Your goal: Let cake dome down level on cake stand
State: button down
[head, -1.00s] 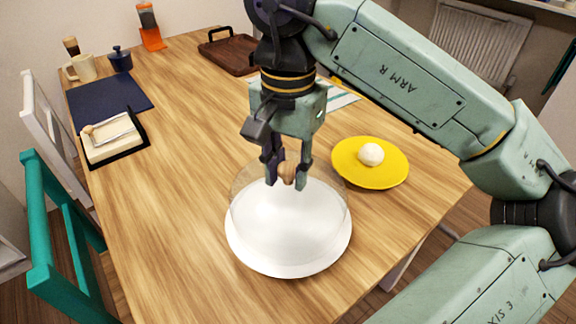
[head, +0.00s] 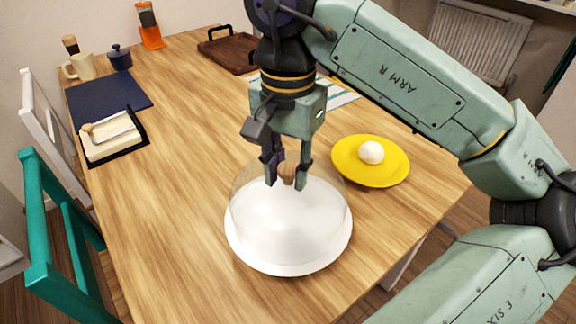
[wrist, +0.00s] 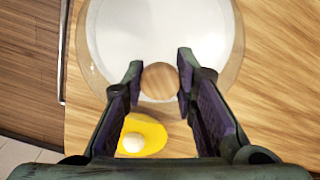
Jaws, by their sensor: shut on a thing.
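The cake dome (head: 262,205) is clear, with a round wooden knob (wrist: 160,82) on top. My gripper (head: 287,182) is shut on this knob from above, with one finger on each side of it in the wrist view. The dome is over the white cake stand (head: 288,270), and its lower part overlaps the stand's plate in the head view. The dome looks about upright. Its clear rim is faint, so I cannot tell whether it touches the plate or hangs just above it. The stand (wrist: 160,30) shows below the dome in the wrist view.
A yellow plate (head: 350,176) with a white ball (head: 371,153) stands close to the right. A teal chair (head: 40,220) is at left. Wood is clear left of the stand.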

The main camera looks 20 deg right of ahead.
jog(key=shift+f, duration=0.1)
jog(key=c, duration=1.2)
grip_release()
jog(key=o, duration=0.6)
jog(key=shift+c, duration=0.2)
jog(key=shift+r+p, duration=2.9)
jog(key=shift+r, duration=0.6)
